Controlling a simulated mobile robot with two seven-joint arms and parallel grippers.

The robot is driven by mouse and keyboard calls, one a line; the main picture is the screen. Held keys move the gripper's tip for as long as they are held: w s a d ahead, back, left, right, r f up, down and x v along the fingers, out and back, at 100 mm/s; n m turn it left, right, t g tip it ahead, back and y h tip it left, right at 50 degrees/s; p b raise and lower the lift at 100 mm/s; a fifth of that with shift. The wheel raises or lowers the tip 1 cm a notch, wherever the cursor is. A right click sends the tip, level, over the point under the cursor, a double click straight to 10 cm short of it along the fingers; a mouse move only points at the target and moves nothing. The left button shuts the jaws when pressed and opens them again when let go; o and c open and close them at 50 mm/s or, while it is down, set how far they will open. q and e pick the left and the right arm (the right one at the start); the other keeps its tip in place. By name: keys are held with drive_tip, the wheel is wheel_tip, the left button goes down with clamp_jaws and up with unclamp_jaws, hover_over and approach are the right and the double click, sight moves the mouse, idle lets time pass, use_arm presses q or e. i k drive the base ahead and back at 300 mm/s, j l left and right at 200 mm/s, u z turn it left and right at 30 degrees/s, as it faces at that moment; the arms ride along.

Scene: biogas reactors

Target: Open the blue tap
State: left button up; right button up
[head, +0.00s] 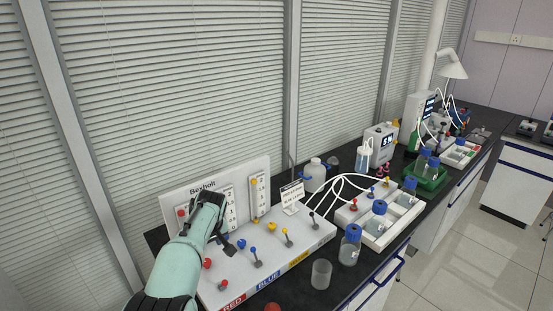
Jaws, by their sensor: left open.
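The white tap board (316,236) stands on the dark bench with coloured knobs and a front strip marked RED and BLUE, with a yellow patch further right. A blue knob (241,243) sits near its middle. A second blue-tipped lever (254,251) with a grey stem stands just in front of it, towards the BLUE label (268,281). I cannot tell how the blue tap is set. My left gripper (226,241) is open, pointing down over the board just left of the blue knob; contact is unclear. It hides part of the board and back panel. My right gripper is out of view.
Red (207,263) and yellow (271,227) knobs flank the blue ones. An empty clear beaker (321,274) and a blue-capped bottle (350,246) stand near the front edge. White tubes run right to a white tray (376,243). Blinds rise behind the bench.

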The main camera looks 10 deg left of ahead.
sight(253, 250)
drive_tip(key=k+l, duration=0.75)
drive_tip(key=k, duration=0.1)
